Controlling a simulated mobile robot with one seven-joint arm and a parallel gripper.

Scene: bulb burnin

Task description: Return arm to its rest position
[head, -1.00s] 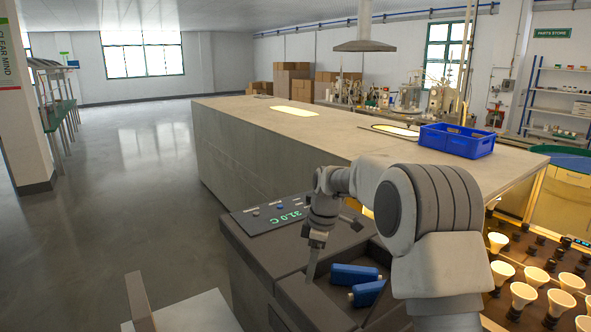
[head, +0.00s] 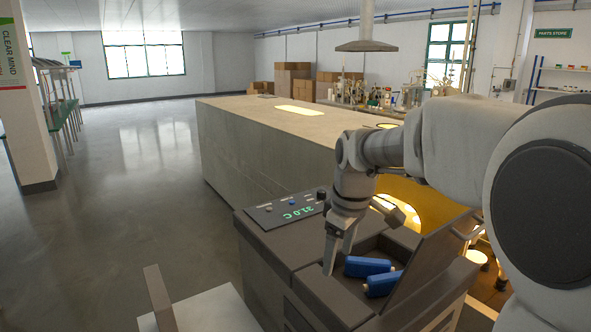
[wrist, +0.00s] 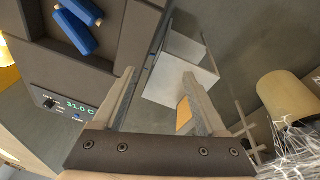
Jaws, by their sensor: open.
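My gripper (head: 337,258) points down at the left edge of a dark grey machine's open compartment in the head view. Its jaws are apart, and in the wrist view (wrist: 160,85) nothing sits between the two fingers. My arm covers much of the right side of the head view.
The machine's control panel (head: 287,211) has a green display. A raised lid (head: 432,248) stands at the compartment's right. A long pale counter (head: 265,145) runs behind the machine. Lit bulbs at the right are mostly hidden by my arm. The floor at left is open.

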